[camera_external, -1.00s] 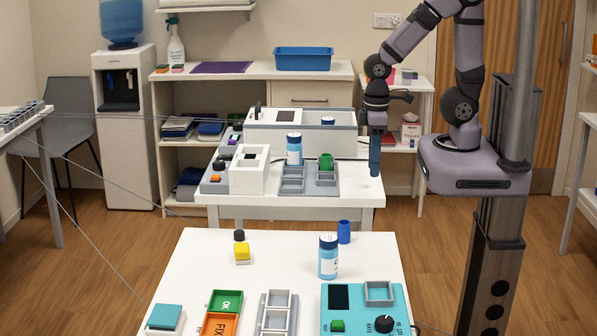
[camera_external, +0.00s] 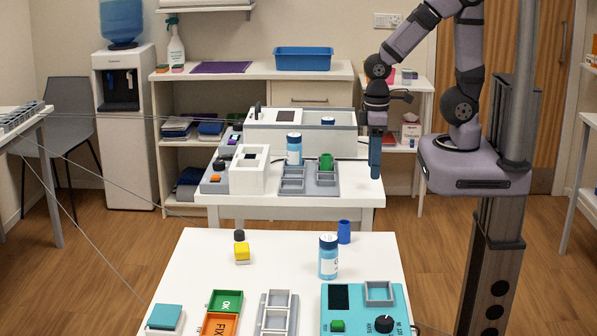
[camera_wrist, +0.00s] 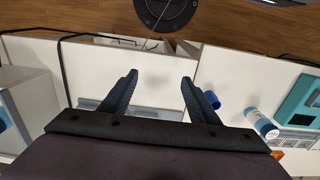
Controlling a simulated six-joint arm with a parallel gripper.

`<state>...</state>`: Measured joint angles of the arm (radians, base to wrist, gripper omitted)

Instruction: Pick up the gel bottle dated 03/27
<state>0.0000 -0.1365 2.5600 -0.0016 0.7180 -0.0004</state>
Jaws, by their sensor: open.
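A light-blue bottle with a blue cap (camera_external: 328,258) stands upright on the front table; it also shows in the wrist view at the right (camera_wrist: 262,124). A similar bottle (camera_external: 294,152) stands on the rear table near the grey trays. A blue cap (camera_external: 328,120) shows inside the grey-walled bin behind it. No date can be read on any bottle. My gripper (camera_external: 375,176) points down at the right end of the rear table, apart from all bottles. In the wrist view its two fingers (camera_wrist: 159,78) are spread with nothing between them.
A small blue cylinder (camera_external: 344,232) stands just behind the front bottle. A teal device (camera_external: 350,308), a grey tray (camera_external: 276,312) and green and orange blocks (camera_external: 226,302) line the front table's near edge. A white box (camera_external: 247,176) and a green item (camera_external: 326,161) are on the rear table.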

